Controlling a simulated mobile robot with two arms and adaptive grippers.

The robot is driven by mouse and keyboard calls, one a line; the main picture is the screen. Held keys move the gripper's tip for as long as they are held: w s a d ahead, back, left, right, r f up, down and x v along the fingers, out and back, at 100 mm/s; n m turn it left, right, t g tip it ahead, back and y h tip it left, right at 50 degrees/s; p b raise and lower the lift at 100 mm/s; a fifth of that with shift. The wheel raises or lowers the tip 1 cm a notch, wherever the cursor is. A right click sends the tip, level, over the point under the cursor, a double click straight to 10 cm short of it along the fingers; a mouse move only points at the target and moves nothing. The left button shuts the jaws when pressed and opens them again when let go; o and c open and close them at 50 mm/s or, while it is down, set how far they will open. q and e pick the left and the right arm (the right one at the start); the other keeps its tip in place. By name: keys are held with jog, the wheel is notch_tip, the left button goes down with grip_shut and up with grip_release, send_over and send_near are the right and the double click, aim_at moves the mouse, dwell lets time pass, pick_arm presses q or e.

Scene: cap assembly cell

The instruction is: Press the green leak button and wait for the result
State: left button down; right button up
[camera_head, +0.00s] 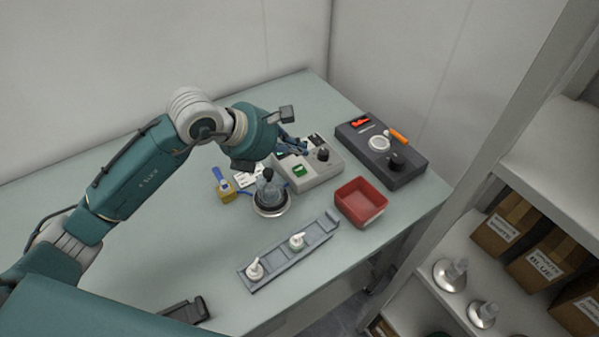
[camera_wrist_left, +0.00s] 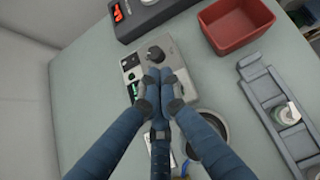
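The light grey tester box (camera_head: 318,176) stands near the back of the table, with a black knob and a green button (camera_head: 299,171) on its top. My left gripper (camera_head: 303,148) is over the back part of this box, in front of a dark display. In the left wrist view its fingertips (camera_wrist_left: 160,74) are together with nothing visible between them. Contact with the box cannot be told. My right gripper is not in view.
A red bin (camera_head: 361,203) and a dark box (camera_head: 407,174) with a dial and orange handle stand right of the tester. A grey rail tray (camera_head: 288,254) holds two white pump caps in front. Shelves stand at right.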

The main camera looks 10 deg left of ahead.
aim_at(298, 171)
pick_arm(q)
notch_tip(298, 171, down, 4)
jog(key=shift+r+b, duration=0.15)
jog(key=shift+b, duration=1.05)
dwell(0.3)
jog(key=shift+f+b, duration=0.45)
jog(key=shift+b, duration=0.15)
